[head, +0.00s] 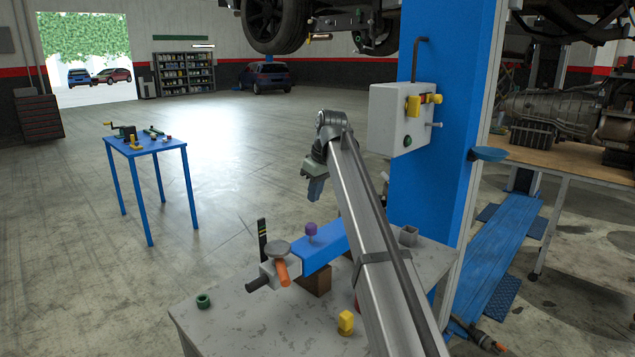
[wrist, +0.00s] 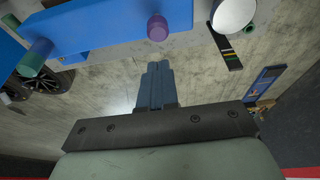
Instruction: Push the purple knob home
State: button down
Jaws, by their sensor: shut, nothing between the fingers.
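The purple knob (head: 311,230) stands up from a blue bar (head: 322,249) on the grey workbench. It also shows in the wrist view (wrist: 157,27), beyond my fingertips and against the blue bar (wrist: 105,30). How far the knob sticks out of the bar is too small to tell. My gripper (head: 314,195) is above the knob in the head view, apart from it. In the wrist view its fingers (wrist: 157,66) are together, empty, and show a clear gap to the knob.
At the bar's left end are a round grey disc (head: 277,247) and an orange handle (head: 282,273). A green ring (head: 203,300) and a yellow block (head: 346,322) lie on the workbench (head: 262,318). A grey control box (head: 397,118) hangs on the blue post at right.

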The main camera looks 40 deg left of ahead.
aim_at(312, 225)
jog(key=x, duration=0.6)
jog(key=shift+d+f, duration=0.3)
jog(key=shift+d, duration=0.1)
jog(key=shift+f, duration=0.55)
jog(key=shift+f, duration=1.55)
jog(key=shift+d, duration=0.1)
jog(key=shift+r, duration=0.5)
jog(key=a+v, duration=0.1)
jog(key=v, duration=1.2)
jog(key=shift+r, duration=0.45)
jog(key=shift+a, duration=0.1)
